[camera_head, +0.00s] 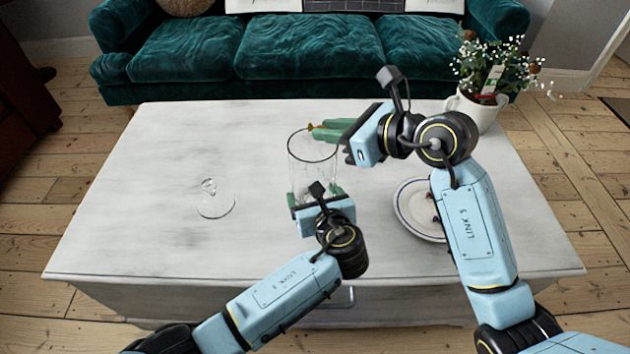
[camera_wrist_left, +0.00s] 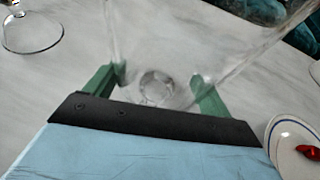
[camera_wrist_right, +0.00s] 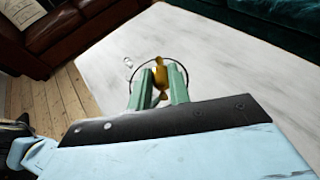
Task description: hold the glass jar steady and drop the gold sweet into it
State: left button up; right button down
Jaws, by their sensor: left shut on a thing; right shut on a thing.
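The clear glass jar (camera_head: 313,152) stands upright on the table. My left gripper (camera_head: 318,192) is shut around its lower part; in the left wrist view the green fingers (camera_wrist_left: 153,88) lie on either side of the glass. My right gripper (camera_head: 318,130) is at the height of the jar's rim, with its fingertips over the opening. It is shut on the gold sweet (camera_wrist_right: 160,78), which shows between the green fingers in the right wrist view (camera_wrist_right: 158,85). The jar's rim shows as a dark ring behind and below the sweet. The jar looks empty.
A clear glass lid (camera_head: 215,202) lies on the table (camera_head: 140,200) at left. A white plate (camera_head: 408,212) with a blue rim holds red and dark sweets at right, partly behind my right arm. A white pot (camera_head: 474,108) with flowers stands at the back right.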

jog(key=shift+f, duration=0.85)
jog(key=c, duration=1.2)
grip_release()
jog(key=shift+c, duration=0.2)
jog(key=shift+d, duration=0.1)
jog(key=v, duration=1.2)
